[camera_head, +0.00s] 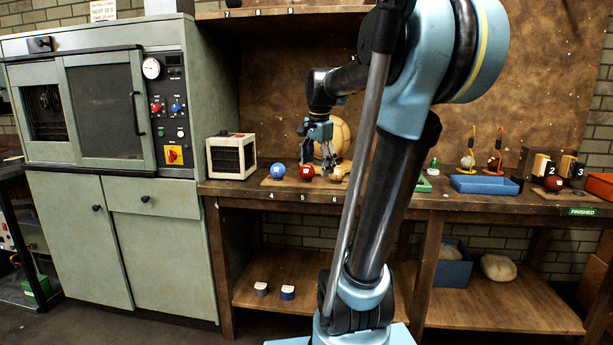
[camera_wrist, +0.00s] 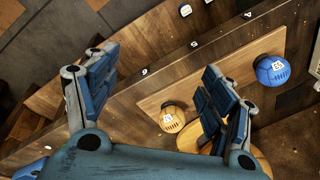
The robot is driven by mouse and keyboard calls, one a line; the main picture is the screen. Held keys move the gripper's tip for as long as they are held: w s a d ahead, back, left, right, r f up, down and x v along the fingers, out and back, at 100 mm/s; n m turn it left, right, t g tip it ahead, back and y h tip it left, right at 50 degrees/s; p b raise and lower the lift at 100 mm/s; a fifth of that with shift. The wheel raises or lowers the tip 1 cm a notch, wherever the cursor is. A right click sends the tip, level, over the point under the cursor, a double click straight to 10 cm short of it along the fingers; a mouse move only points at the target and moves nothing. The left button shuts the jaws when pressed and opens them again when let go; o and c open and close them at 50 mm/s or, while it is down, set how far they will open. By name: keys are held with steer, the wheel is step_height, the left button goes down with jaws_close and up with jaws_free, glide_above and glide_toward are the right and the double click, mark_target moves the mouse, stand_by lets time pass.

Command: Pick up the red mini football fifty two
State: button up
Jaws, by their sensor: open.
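The red mini football (camera_head: 307,172) sits on a small wooden board (camera_head: 269,182) on the bench, between a blue ball (camera_head: 278,170) and a tan ball (camera_head: 337,174). Its number is too small to read. My gripper (camera_head: 316,160) is open, close above and around the red ball's position in the head view. In the wrist view my gripper (camera_wrist: 152,98) has its two fingers wide apart with nothing between them. The blue ball (camera_wrist: 273,70) and tan ball (camera_wrist: 172,118) show there, but the red ball is not visible, apparently hidden behind the right finger.
A cream box with a dark grille (camera_head: 231,156) stands left of the board. A blue tray (camera_head: 486,185) and another red ball (camera_head: 553,184) are farther right. A back panel closes off the bench.

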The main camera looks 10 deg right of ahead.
steer(key=w+r+m, duration=0.4)
steer(key=w, duration=0.4)
steer(key=w+r+m, duration=0.3)
steer(key=w+r, duration=0.1)
steer(key=w, duration=0.3)
glide_toward(308, 172)
steer(key=w+f, duration=0.2)
steer(key=f, duration=0.1)
steer(key=w+f, duration=0.1)
steer(key=f, duration=0.1)
steer(key=shift+w+d, duration=0.3)
steer(key=shift+d, duration=0.1)
steer(key=shift+w+x, duration=0.2)
steer(key=shift+x, duration=2.7)
steer(key=c, duration=1.2)
